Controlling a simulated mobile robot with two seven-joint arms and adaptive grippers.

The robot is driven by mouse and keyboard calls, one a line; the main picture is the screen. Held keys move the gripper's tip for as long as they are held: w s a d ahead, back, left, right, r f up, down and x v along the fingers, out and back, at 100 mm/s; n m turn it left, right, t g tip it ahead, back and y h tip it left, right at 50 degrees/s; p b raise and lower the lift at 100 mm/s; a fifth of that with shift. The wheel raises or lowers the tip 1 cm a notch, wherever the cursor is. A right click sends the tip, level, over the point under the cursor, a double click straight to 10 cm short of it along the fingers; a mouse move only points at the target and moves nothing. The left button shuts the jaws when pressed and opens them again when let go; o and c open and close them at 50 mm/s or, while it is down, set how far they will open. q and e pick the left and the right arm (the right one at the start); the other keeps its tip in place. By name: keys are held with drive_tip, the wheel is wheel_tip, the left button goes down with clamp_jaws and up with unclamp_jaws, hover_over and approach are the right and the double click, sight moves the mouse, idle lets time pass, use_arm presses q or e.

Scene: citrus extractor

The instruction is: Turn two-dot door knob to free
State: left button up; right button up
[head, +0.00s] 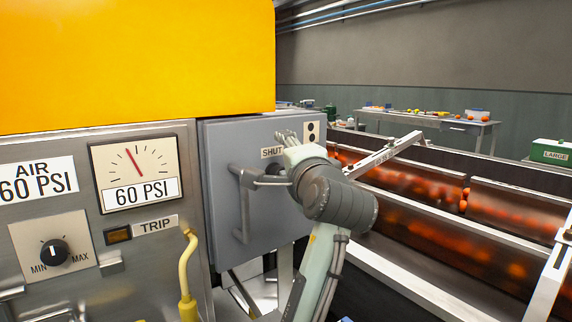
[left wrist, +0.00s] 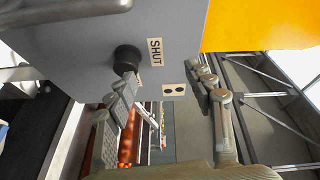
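The grey door (head: 222,140) has a label reading SHUT (head: 271,153) and a plate with two black dots (head: 313,131). In the left wrist view, the round black knob (left wrist: 127,57) is beside the SHUT label (left wrist: 155,52), with the two-dot plate (left wrist: 174,90) nearby. In the head view the knob is mostly hidden by my left gripper (head: 262,154). That gripper is at the door face with its fingers wide apart. In the left wrist view (left wrist: 167,77), one fingertip overlaps the knob's lower edge; contact cannot be told. The knob's pointer is not clear. My right gripper is out of view.
A bar handle (head: 241,215) stands out from the door. Left of it, the steel panel carries a gauge (head: 135,172), a MIN-MAX knob (head: 54,253) and a yellow hose (head: 187,290). Rollers with oranges (head: 430,235) run on the right.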

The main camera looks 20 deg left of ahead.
use_arm(q)
drive_tip(key=shift+s+d+f, duration=0.45)
drive_tip(key=shift+s, duration=0.15)
drive_tip(key=shift+s+d+f, duration=0.45)
drive_tip(key=shift+s, duration=0.15)
